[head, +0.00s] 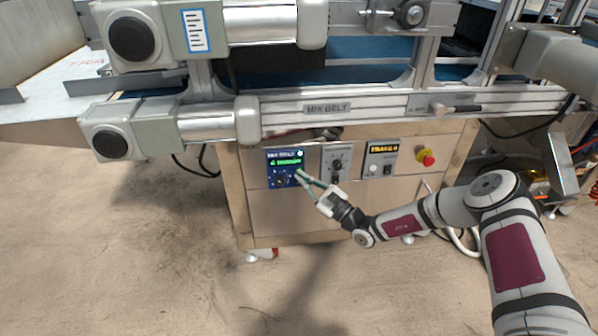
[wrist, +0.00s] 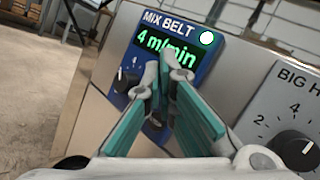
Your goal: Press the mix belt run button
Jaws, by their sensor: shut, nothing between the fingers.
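The blue mix belt panel (head: 271,171) is on the front of the cabinet; it also shows in the wrist view (wrist: 206,62). Its green display (wrist: 165,48) reads 4 m/min. A white round lamp or button (wrist: 207,38) is at its upper right, and a black knob (wrist: 127,80) at its lower left. My gripper (head: 298,173) is shut and empty, its fingertips in front of the panel's right part. In the wrist view the fingers (wrist: 156,76) cover the panel's lower middle, so a run button there is hidden. I cannot tell if the tips touch the panel.
The conveyor rail (head: 370,107) and a motor (head: 218,121) overhang above. The floor in front is mostly clear.

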